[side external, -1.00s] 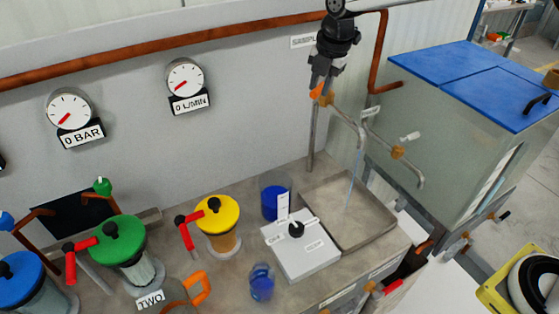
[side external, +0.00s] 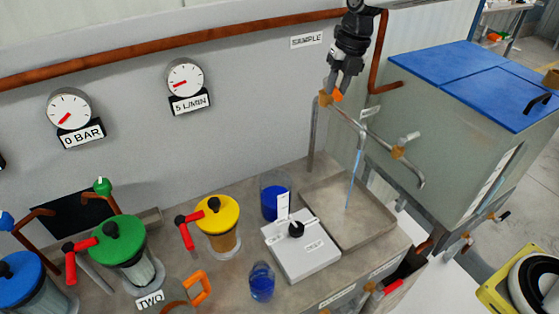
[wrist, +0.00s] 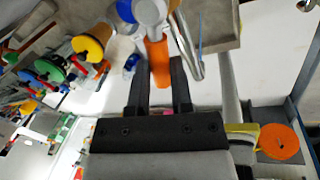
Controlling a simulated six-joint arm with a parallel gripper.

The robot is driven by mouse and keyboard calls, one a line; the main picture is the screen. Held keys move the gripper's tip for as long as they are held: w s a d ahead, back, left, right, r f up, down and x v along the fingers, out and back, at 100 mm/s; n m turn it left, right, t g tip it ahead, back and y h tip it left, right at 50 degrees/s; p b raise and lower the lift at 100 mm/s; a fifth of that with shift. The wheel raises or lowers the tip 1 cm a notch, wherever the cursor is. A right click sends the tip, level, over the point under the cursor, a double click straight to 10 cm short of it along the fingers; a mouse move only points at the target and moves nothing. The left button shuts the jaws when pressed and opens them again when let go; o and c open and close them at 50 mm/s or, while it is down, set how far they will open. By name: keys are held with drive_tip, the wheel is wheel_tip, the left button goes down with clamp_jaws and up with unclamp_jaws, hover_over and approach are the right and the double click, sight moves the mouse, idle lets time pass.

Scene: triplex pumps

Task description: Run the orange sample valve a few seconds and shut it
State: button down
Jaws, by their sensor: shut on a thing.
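The orange sample valve handle (side external: 336,95) is on the pipe below the SAMPLE sign (side external: 307,40). My gripper (side external: 337,90) is shut on this handle. In the wrist view the orange handle (wrist: 158,62) sits between the two dark fingers of my gripper (wrist: 161,85). A thin blue stream of water (side external: 354,180) falls from the spout (side external: 361,140) into the grey sink tray (side external: 385,236). The flow gauge (side external: 185,78) reads 5 L/MIN. The pressure gauge (side external: 69,109) reads 0 BAR.
A beaker with blue liquid (side external: 275,198) and a white device with a black knob (side external: 300,252) stand left of the tray. A yellow-lidded pump (side external: 218,222) and a green-lidded pump (side external: 124,245) stand farther left. A blue-lidded tank (side external: 440,130) stands at right.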

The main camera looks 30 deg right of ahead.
drive_tip(key=shift+d, duration=0.1)
idle(0.4)
drive_tip(key=c, duration=0.5)
unclamp_jaws()
wheel_tip(320, 180, up, 8)
drive_tip(key=d, duration=0.1)
drive_tip(key=shift+s+d+f, duration=0.15)
drive_tip(key=shift+s+d, duration=0.05)
drive_tip(key=shift+s, duration=0.05)
